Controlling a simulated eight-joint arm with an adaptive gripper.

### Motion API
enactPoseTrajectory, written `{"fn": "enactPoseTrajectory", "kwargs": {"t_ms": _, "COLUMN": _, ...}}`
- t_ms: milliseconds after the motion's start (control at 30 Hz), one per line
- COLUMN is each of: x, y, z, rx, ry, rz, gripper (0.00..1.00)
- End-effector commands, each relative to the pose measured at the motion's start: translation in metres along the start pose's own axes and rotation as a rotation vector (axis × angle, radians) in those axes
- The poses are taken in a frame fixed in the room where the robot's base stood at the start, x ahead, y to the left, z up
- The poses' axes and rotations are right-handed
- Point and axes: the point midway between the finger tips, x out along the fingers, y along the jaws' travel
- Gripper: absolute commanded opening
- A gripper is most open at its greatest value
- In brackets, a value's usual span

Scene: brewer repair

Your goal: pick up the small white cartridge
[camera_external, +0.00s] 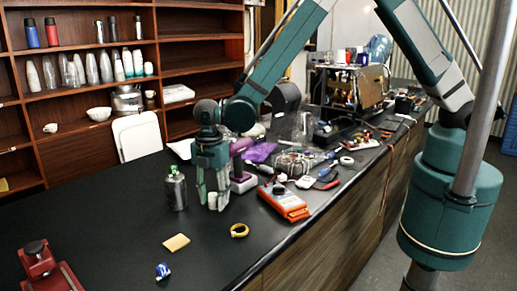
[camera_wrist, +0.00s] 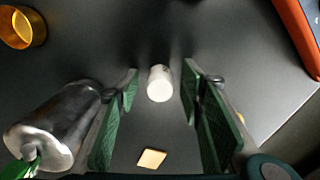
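The small white cartridge (camera_wrist: 160,84) stands on the black counter, between the two green finger pads of my gripper (camera_wrist: 160,100) in the wrist view. Dark counter shows on both sides of it, so the pads look apart from it. My gripper (camera_external: 211,203) points down at the counter in the external view. A small white shape, likely the cartridge (camera_external: 212,201), shows between its fingertips there, partly hidden by the fingers.
A metal bottle (camera_external: 175,191) with a green top stands close beside my gripper; in the wrist view the bottle (camera_wrist: 52,133) is near the left finger. Clutter fills the counter behind.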

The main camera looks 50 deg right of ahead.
Motion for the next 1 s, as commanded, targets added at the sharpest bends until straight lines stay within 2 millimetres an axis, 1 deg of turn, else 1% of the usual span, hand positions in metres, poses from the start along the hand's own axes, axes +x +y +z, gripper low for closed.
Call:
{"fn": "enactPoseTrajectory", "kwargs": {"t_ms": 400, "x": -0.0002, "y": 0.0000, "z": 0.0000, "rx": 0.000, "ry": 0.000, "rz": 0.000, "gripper": 0.38}}
{"fn": "enactPoseTrajectory", "kwargs": {"t_ms": 633, "x": -0.0002, "y": 0.0000, "z": 0.0000, "rx": 0.000, "ry": 0.000, "rz": 0.000, "gripper": 0.08}}
{"fn": "enactPoseTrajectory", "kwargs": {"t_ms": 1000, "x": -0.0013, "y": 0.0001, "z": 0.0000, "rx": 0.000, "ry": 0.000, "rz": 0.000, "gripper": 0.08}}
